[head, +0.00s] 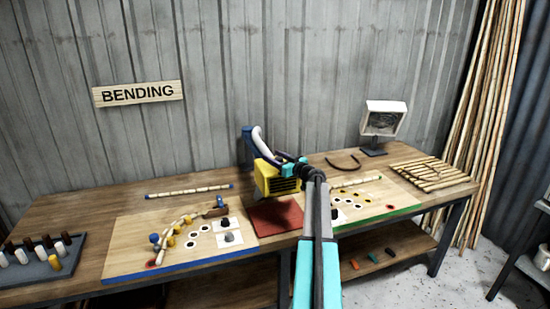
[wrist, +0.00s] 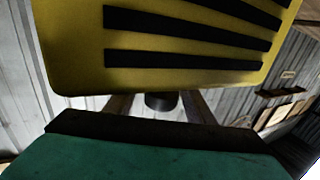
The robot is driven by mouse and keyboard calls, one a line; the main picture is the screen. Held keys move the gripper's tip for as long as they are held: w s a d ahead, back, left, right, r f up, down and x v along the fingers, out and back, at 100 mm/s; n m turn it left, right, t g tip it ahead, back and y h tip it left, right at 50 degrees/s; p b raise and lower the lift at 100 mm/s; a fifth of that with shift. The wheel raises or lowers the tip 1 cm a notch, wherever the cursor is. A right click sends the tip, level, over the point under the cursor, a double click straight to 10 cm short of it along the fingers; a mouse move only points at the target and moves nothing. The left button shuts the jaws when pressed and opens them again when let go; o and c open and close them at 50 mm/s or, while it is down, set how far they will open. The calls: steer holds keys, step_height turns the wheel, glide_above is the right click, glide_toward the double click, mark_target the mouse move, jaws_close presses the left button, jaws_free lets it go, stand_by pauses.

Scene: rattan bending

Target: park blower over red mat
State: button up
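The blower (head: 277,180) is a yellow box with black slots, joined by a pale hose to a blue post at the back of the table. It is above the red mat (head: 278,216), apparently clear of it. In the head view my gripper (head: 298,168) is at the blower's upper right side. In the wrist view the yellow slotted face (wrist: 180,45) fills the top. Below it, my two fingers stand apart on either side of a short black cylinder (wrist: 160,101). The fingertips are hidden behind the blower, so their grip cannot be made out.
Left of the mat is a blue-edged board (head: 128,248) with a bent rattan piece and pegs. Right is a green-edged board (head: 398,200), partly behind my arm. A white lamp-like panel (head: 384,120) stands at the back right. A peg tray (head: 32,270) is far left.

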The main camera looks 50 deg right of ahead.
steer(key=shift+w, duration=0.1)
steer(key=shift+r, duration=0.1)
steer(key=s+a+b, duration=0.1)
steer(key=s+b, duration=0.4)
steer(key=s, duration=0.9)
steer(key=shift+a, duration=0.15)
stand_by(0.3)
